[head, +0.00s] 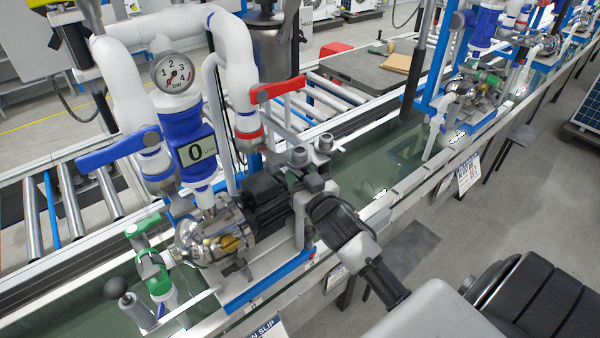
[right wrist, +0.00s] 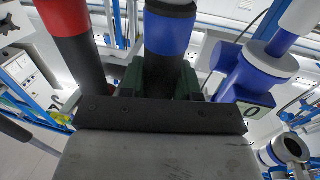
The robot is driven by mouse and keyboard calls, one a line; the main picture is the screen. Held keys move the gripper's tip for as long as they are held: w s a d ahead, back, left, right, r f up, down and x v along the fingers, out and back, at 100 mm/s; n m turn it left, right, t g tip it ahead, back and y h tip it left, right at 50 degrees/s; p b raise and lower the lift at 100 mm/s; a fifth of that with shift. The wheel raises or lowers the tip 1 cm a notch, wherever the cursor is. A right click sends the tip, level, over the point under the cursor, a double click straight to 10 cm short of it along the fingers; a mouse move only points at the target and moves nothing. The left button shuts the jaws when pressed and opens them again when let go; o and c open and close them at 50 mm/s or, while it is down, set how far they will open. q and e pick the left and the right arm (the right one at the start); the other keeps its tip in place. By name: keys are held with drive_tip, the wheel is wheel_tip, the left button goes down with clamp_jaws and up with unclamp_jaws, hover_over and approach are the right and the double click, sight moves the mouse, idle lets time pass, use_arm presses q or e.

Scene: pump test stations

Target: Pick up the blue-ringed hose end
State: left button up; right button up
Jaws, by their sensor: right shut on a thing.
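The blue-ringed hose end shows in the right wrist view as a dark cylinder with a broad blue band (right wrist: 168,35). My right gripper (right wrist: 160,82) has its green finger pads on both sides of the dark part below the band and is shut on it. In the head view my right gripper (head: 300,176) reaches in from the lower right, beside the black pump motor (head: 262,200). I cannot make out the hose end there. My left gripper is in neither view.
A red-banded dark cylinder (right wrist: 68,20) stands close left of the held part in the wrist view. Around the gripper are the blue flow meter (head: 192,150), red valve lever (head: 278,90), blue lever (head: 118,148) and steel pump (head: 208,240).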

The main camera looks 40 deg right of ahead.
drive_tip(key=shift+r, duration=0.15)
drive_tip(key=shift+c, duration=0.2)
drive_tip(key=shift+r+b, duration=0.4)
drive_tip(key=shift+r, duration=0.2)
drive_tip(key=s+a+f+b, duration=0.2)
drive_tip(key=s+b, duration=0.1)
drive_tip(key=s, duration=1.8)
drive_tip(key=w+a+f+n+y, duration=0.1)
drive_tip(key=w+a+f+y, duration=0.1)
drive_tip(key=w+a, duration=0.5)
drive_tip(key=a+f, duration=0.1)
drive_tip(key=a, duration=0.3)
drive_tip(key=shift+a+f, duration=0.15)
drive_tip(key=shift+f, duration=0.25)
drive_tip(key=shift+p, duration=0.3)
